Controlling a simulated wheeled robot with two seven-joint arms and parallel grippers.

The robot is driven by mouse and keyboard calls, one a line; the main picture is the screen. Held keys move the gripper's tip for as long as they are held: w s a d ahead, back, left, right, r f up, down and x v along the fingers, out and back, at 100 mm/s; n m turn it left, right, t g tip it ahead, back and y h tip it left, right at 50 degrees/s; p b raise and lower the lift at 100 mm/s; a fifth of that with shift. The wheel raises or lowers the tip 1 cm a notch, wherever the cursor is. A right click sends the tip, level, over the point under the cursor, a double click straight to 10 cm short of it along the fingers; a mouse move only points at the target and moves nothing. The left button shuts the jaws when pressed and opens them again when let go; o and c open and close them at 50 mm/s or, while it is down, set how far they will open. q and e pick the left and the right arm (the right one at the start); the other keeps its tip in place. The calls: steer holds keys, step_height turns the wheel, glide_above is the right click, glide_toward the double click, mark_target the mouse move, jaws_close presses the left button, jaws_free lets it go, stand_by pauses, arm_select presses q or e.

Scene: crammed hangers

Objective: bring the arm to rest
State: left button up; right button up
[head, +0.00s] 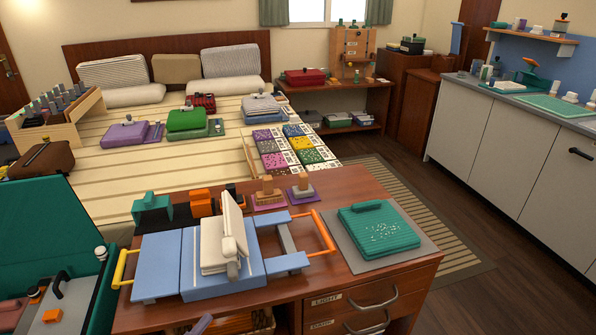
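Neither of my arms and neither gripper shows in the head view. A wooden desk (335,265) with drawers stands in front of me. On it lies a blue board-like rig (158,262) with a yellow handle at its left and an orange handle at its right. A cream folded piece (215,243) rests on the rig, with one part standing up at a tilt. No hangers can be clearly made out.
A folded green garment (378,232) lies on a grey mat at the desk's right. An open teal case (50,235) stands at the left. Behind is a bed (95,175) with folded items. Dark floor (520,280) is clear at the right, before a white counter (500,150).

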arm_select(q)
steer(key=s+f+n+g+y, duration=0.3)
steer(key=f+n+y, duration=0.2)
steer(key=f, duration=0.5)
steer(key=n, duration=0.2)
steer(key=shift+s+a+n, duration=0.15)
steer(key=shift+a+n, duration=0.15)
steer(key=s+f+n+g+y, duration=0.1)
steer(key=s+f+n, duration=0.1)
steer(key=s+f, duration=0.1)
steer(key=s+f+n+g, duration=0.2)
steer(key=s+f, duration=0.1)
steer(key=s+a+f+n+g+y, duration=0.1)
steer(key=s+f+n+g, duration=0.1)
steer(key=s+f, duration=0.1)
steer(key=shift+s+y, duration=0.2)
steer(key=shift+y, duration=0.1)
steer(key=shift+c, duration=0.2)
